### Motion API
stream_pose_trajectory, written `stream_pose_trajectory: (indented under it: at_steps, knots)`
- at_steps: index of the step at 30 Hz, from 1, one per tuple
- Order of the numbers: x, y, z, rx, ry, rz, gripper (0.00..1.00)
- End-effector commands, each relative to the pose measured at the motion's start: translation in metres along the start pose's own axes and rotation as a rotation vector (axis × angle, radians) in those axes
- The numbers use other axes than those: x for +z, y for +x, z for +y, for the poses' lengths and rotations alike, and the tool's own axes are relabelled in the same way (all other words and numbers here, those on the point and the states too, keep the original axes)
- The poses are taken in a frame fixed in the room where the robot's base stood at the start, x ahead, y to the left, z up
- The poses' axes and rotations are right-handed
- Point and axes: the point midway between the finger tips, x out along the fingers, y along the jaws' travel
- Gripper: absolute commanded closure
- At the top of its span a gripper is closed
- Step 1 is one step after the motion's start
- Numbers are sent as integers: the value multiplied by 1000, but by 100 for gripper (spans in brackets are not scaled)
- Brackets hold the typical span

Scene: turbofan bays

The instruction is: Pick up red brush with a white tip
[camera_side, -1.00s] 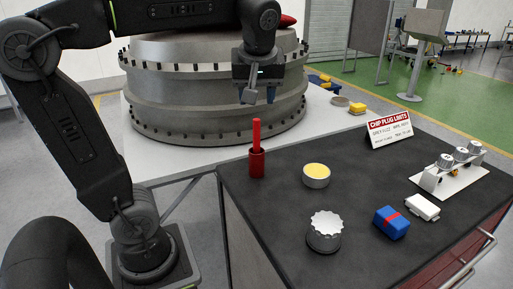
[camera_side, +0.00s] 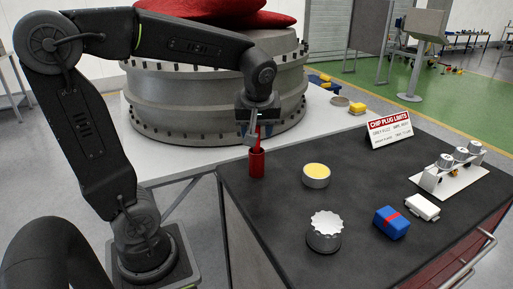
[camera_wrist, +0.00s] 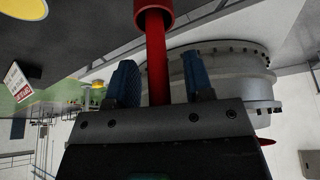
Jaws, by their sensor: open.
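The red brush (camera_side: 258,132) stands upright in a red cup (camera_side: 257,164) at the left back corner of the dark worktop. Its white tip cannot be made out. My gripper (camera_side: 254,137) is just above the cup, pointing down at the brush handle. In the wrist view the red handle (camera_wrist: 156,60) runs from the cup (camera_wrist: 153,8) in between the two blue-padded fingers of my gripper (camera_wrist: 160,84). The fingers are open, with a gap visible on both sides of the handle.
On the worktop (camera_side: 270,205) stand a round tin with yellow contents (camera_side: 316,175), a ribbed metal cap (camera_side: 324,231), a blue box with a red band (camera_side: 391,222), a white block (camera_side: 423,207) and a sign (camera_side: 389,129). A large metal engine casing (camera_side: 190,110) stands behind.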

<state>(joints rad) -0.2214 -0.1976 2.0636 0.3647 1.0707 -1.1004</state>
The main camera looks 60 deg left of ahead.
Motion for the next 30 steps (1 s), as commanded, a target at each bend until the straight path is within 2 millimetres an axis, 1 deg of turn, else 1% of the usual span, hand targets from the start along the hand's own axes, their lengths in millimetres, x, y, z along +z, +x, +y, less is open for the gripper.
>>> stream_pose_trajectory:
  at_steps: [2,15,17,26,30]
  knots:
    - [0,0,0,0,0,0,53]
    - [0,-1,0,0,0,0,95]
    - [0,-1,0,0,0,0,100]
    - [-1,-2,0,1,0,1,100]
    - [-6,-14,1,3,-2,3,100]
